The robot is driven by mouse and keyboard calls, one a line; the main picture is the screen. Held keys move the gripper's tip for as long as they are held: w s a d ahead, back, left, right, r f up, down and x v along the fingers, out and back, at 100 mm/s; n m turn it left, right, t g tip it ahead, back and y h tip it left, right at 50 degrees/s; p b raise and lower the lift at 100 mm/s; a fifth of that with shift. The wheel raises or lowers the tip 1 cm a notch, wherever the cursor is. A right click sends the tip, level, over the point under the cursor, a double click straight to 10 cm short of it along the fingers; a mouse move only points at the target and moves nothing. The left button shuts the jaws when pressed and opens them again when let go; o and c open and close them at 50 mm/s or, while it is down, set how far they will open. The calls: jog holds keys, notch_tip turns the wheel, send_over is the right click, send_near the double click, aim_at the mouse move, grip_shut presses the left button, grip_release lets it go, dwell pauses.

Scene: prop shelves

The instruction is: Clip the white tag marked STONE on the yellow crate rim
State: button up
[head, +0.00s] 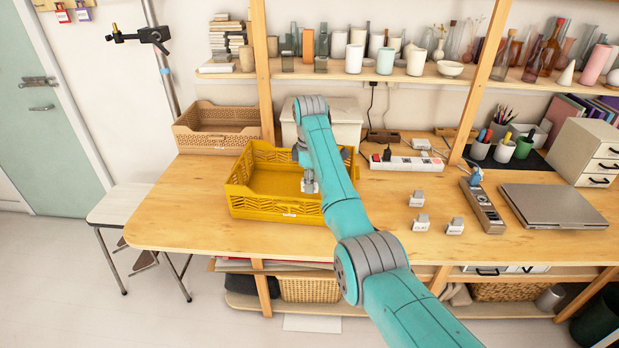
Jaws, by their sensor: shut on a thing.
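The yellow crate (243,205) stands on the wooden table left of the middle, with openwork sides and an open top. My gripper (309,182) points down over the right part of the crate. It is shut on a small white tag (310,188), which shows just below the fingers; its lettering cannot be read. From this view I cannot tell the tag's height over the crate or whether it touches it. My arm hides part of the crate's right side. A small white mark (289,215) shows on the crate's front.
Several white tags with grey clips, including one (417,198), stand on the table right of my arm. A grey laptop (553,207) and a narrow compartment tray (483,205) lie farther right. A tan crate (215,130) and a power strip (405,163) are behind.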

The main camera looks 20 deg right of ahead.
aim_at(310, 199)
jog(key=shift+f, duration=1.15)
jog(key=shift+f, duration=2.15)
dwell(4.5)
